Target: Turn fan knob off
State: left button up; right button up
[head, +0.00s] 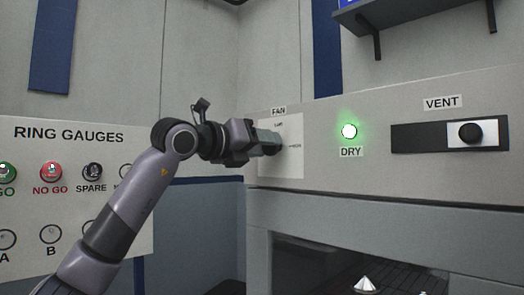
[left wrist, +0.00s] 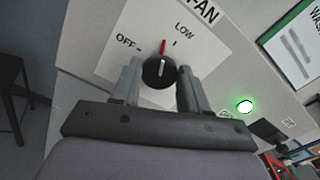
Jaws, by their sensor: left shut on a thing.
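The fan knob (left wrist: 159,71) is a round black dial on a white plate marked FAN on the panel. In the left wrist view its red pointer stands between the OFF mark and the LOW mark. My left gripper (left wrist: 160,68) is shut on the knob, with one finger on each side of it. In the head view the left gripper (head: 268,142) reaches the white fan plate (head: 291,165) from the left and hides most of the knob. My right gripper is not in view.
A green DRY light (head: 349,131) is lit on the same panel. A VENT slider (head: 470,133) is farther right. A ring gauges board (head: 60,150) with several posts stands at the left. A shelf bracket (head: 376,40) hangs at the upper right.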

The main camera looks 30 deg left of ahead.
pick_arm(q)
jog(key=shift+a+f+n+b, duration=0.1)
jog(key=shift+n+b, duration=0.55)
jog(key=shift+n, duration=2.55)
jog(key=shift+a+n+b, duration=0.1)
jog(key=shift+n+b, duration=0.5)
jog(key=shift+n, duration=2.6)
jog(key=o, duration=1)
jog(key=b+v, duration=0.1)
jog(key=v, duration=0.6)
jog(key=shift+b, duration=0.3)
